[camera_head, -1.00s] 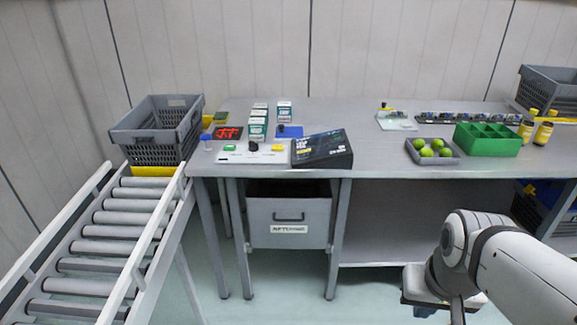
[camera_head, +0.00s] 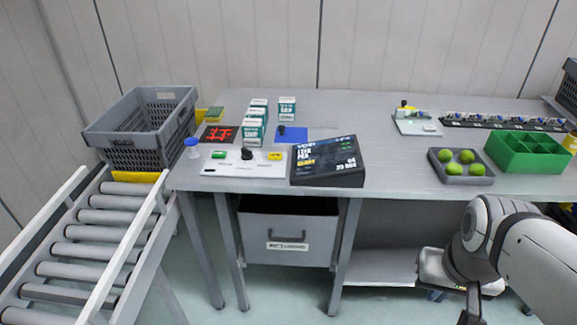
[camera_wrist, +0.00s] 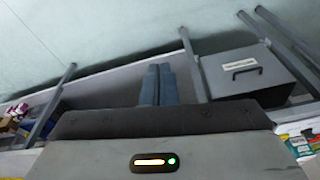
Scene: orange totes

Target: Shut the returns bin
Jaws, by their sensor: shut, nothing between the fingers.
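The returns bin (camera_head: 287,252) is a grey drawer under the left part of the bench, with a dark handle and a white label on its front. It stands out from under the bench, and its dark open top shows behind the front panel. The bin also shows in the wrist view (camera_wrist: 246,73), tilted at the upper right, with its handle. My gripper (camera_wrist: 158,70) has its two blue-grey fingers together with nothing between them, left of the bin in that view and apart from it. In the head view my arm is at the lower right, right of the bin.
The bench (camera_head: 385,185) carries a control panel (camera_head: 243,163), a black display box (camera_head: 327,162), small cartons, a tray of green fruit (camera_head: 460,167) and a green divided box (camera_head: 527,153). A roller conveyor (camera_head: 85,245) with a grey crate (camera_head: 140,125) stands left. Bench legs (camera_head: 345,250) flank the bin.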

